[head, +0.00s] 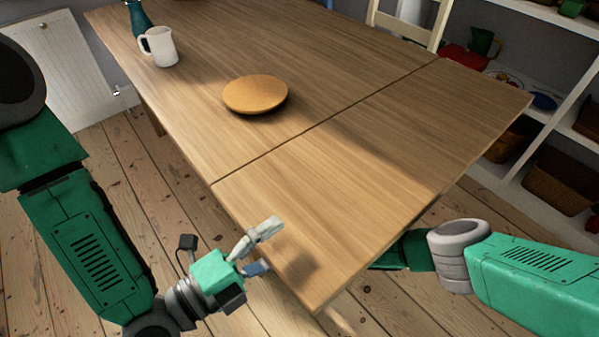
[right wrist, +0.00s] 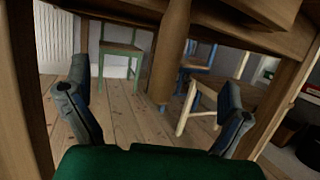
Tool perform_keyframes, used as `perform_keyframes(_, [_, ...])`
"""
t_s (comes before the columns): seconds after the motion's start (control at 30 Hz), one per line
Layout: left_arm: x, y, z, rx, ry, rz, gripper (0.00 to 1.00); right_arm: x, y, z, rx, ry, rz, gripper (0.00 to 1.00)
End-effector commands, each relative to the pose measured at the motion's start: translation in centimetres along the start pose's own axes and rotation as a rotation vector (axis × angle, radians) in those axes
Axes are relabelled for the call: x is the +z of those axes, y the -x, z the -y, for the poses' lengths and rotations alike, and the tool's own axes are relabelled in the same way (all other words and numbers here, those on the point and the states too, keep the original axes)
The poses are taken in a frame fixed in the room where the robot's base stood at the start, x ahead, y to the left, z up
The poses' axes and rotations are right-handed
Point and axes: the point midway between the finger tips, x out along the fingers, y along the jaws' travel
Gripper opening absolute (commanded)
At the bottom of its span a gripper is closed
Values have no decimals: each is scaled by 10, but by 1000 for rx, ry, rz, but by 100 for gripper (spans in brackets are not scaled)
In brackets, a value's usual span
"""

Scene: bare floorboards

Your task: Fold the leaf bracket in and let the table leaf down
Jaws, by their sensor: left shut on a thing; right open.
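The table leaf (head: 350,180) is the near, lower-right section of the wooden table (head: 260,50). It lies level with the top, with a thin seam between them. My left gripper (head: 262,250) is shut on the leaf's near left edge, one finger above and one below. My right gripper is hidden in the head view, with its arm passing under the leaf's right side. In the right wrist view my right gripper (right wrist: 150,95) is open and empty under the table. Wooden rails and uprights (right wrist: 172,50) show ahead; I cannot tell which is the leaf bracket.
On the fixed top stand a round wooden board (head: 255,94), a white mug (head: 160,46) and a teal bottle (head: 138,18). Shelves (head: 530,190) with baskets stand at the right. Chairs (right wrist: 125,48) show beyond the table's underside. The leaf's top is clear.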

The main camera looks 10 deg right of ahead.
Motion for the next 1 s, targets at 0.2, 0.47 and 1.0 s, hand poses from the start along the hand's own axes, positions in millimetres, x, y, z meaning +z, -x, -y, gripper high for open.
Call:
perform_keyframes(0.2, [-1, -1, 5, -14, 3, -3, 39, -8, 22, 0, 0, 1, -1, 100])
perform_keyframes(0.47, [-1, -1, 5, -14, 3, -3, 39, -17, 47, 0, 0, 1, -2, 100])
perform_keyframes(1.0, [-1, -2, 5, -14, 3, -3, 39, -22, 64, 0, 0, 0, 0, 100])
